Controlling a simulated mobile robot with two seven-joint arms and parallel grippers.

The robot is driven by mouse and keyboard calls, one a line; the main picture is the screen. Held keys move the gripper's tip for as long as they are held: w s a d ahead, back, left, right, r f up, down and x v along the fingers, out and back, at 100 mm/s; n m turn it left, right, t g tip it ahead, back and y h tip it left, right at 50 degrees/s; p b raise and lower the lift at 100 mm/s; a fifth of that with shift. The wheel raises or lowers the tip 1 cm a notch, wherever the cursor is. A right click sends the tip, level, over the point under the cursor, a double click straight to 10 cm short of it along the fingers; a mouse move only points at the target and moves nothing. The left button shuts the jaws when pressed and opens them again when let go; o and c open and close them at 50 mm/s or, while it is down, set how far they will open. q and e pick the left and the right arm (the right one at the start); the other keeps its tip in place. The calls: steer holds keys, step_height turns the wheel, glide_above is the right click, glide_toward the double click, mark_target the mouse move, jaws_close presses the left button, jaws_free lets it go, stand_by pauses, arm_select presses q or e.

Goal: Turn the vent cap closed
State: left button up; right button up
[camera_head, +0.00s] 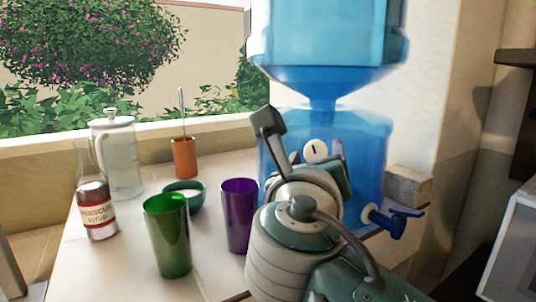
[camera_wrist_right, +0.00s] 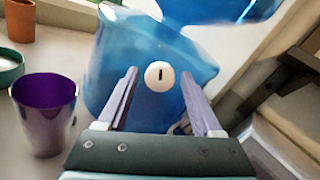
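The vent cap (camera_head: 316,151) is a small white disc with a short black mark, on the front of the blue water dispenser (camera_head: 290,124). The mark looks nearly upright in both views. In the right wrist view the cap (camera_wrist_right: 160,76) shows between the two fingers of my right gripper (camera_wrist_right: 160,79), with a gap on each side. The right gripper (camera_head: 317,158) is open and points at the cap; I cannot tell how far its tips are from it. My arm hides the dispenser's lower front. My left gripper is not in view.
A purple cup (camera_head: 238,215), green cup (camera_head: 168,236), green bowl (camera_head: 185,198), syrup bottle (camera_head: 97,212), glass pitcher (camera_head: 118,160) and orange pot (camera_head: 184,157) stand left of my arm. A blue tap (camera_head: 388,221) juts out at right.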

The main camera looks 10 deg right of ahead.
jaws_close()
stand_by(0.3)
